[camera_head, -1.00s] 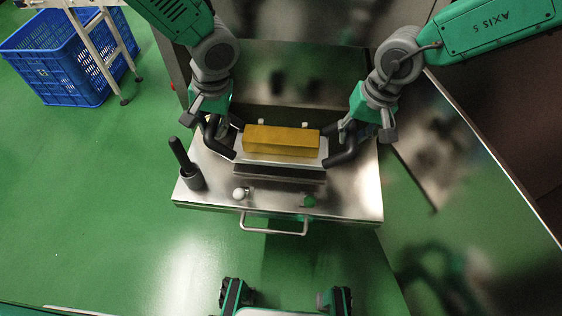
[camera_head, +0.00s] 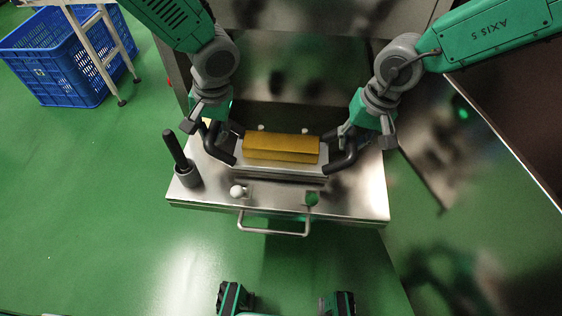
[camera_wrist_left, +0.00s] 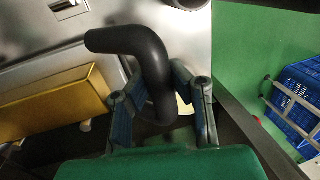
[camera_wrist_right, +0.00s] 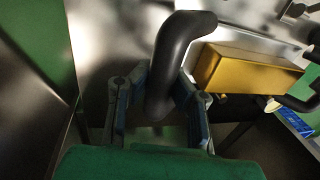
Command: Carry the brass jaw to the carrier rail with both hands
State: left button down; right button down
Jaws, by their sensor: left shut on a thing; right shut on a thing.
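The brass jaw (camera_head: 281,148) is a long gold block on a pale plate, with a black bent handle at each end. It is over the steel table top, and I cannot tell whether it touches it. My left gripper (camera_head: 214,130) is shut on the left handle, which shows between its fingers in the left wrist view (camera_wrist_left: 150,65). My right gripper (camera_head: 350,136) is shut on the right handle, seen in the right wrist view (camera_wrist_right: 172,60). The block also shows in both wrist views (camera_wrist_left: 50,108) (camera_wrist_right: 248,72). No carrier rail can be clearly identified.
The steel table (camera_head: 350,197) has a black upright peg (camera_head: 178,152) at left, a white knob (camera_head: 237,191) and a green button (camera_head: 312,199) in front, and a front bar handle (camera_head: 273,233). A blue crate (camera_head: 55,60) stands far left.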

pick_arm(q)
jog(key=shift+a+f+b, duration=0.1)
jog(key=shift+f+b, duration=0.3)
jog(key=shift+f, duration=0.15)
pick_arm(e)
jog(key=shift+d+f, duration=0.1)
jog(key=shift+f, duration=0.45)
pick_arm(q)
jog(key=c, duration=1.5)
grip_release()
pick_arm(e)
jog(key=c, duration=1.6)
grip_release()
pick_arm(q)
jog(key=shift+r, duration=0.1)
pick_arm(e)
jog(key=shift+o, duration=0.2)
jog(key=shift+r, duration=0.15)
pick_arm(q)
jog(key=shift+r, duration=0.25)
pick_arm(e)
jog(key=shift+r, duration=0.15)
pick_arm(q)
notch_tip(320, 180, up, 11)
jog(key=d, duration=0.2)
jog(key=shift+d, duration=0.3)
pick_arm(e)
notch_tip(320, 180, up, 11)
jog(key=d, duration=0.2)
jog(key=shift+d+r, duration=0.15)
